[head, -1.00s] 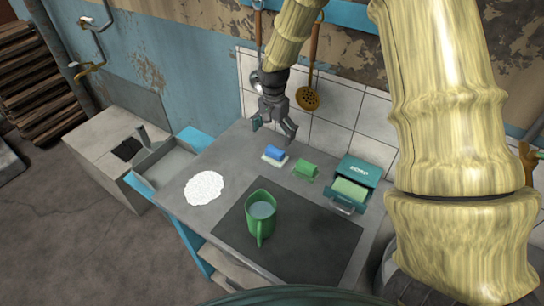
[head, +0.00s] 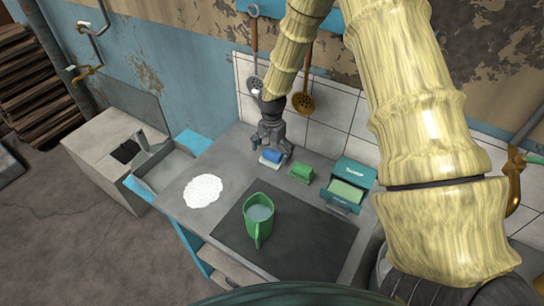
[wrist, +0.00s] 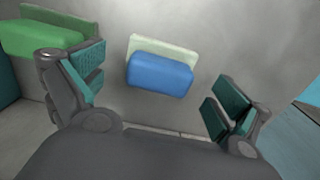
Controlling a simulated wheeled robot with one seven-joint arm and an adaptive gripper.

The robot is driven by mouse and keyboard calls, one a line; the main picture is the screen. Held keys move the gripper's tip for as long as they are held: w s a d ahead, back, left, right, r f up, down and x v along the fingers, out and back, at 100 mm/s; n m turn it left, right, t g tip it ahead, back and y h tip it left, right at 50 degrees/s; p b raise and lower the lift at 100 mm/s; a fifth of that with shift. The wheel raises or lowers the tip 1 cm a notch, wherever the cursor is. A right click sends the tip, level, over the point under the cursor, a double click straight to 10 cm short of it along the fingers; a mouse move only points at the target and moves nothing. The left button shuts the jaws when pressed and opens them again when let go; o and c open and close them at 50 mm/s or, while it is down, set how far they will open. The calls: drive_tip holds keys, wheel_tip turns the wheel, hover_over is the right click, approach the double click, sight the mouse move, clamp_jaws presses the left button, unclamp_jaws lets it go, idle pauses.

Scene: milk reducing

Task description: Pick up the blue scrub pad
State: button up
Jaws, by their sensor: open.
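The blue scrub pad (head: 272,156) lies on the grey counter with a pale layer under it. In the wrist view the blue scrub pad (wrist: 160,75) sits ahead of and between my fingers, with its pale edge showing. My gripper (head: 272,146) is open and just above the pad in the head view. In the wrist view my gripper (wrist: 158,92) has its two teal-padded fingers wide apart, one on each side of the pad, with nothing held. Whether the fingers touch the counter cannot be told.
A green scrub pad (head: 301,174) lies right of the blue one, and a teal box with an open drawer (head: 350,183) stands further right. A green mug (head: 258,222) stands on a dark mat (head: 310,245). A white round patch (head: 203,191) lies at left. A tiled wall (head: 330,139) stands behind.

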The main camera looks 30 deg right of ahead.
drive_tip(key=shift+f+p, duration=0.35)
drive_tip(key=shift+f, duration=1.05)
drive_tip(key=c, duration=1.2)
drive_tip(key=shift+o, duration=0.2)
drive_tip(key=shift+r, duration=0.1)
drive_tip(key=shift+w+r+b, duration=0.1)
drive_tip(key=shift+r+b, duration=0.45)
drive_tip(key=shift+r, duration=0.15)
drive_tip(key=shift+r+b, duration=0.5)
drive_tip(key=shift+r, duration=0.45)
drive_tip(key=s+a+b, duration=0.1)
drive_tip(key=s+a, duration=0.2)
drive_tip(key=a, duration=0.1)
drive_tip(key=s+a+r+b, duration=0.1)
drive_tip(key=s+a+b, duration=0.1)
drive_tip(key=s+a, duration=0.1)
drive_tip(key=s+a+b, duration=0.1)
drive_tip(key=s+a, duration=0.2)
drive_tip(key=a, duration=0.3)
drive_tip(key=shift+s+r, duration=0.25)
drive_tip(key=shift+r, duration=0.05)
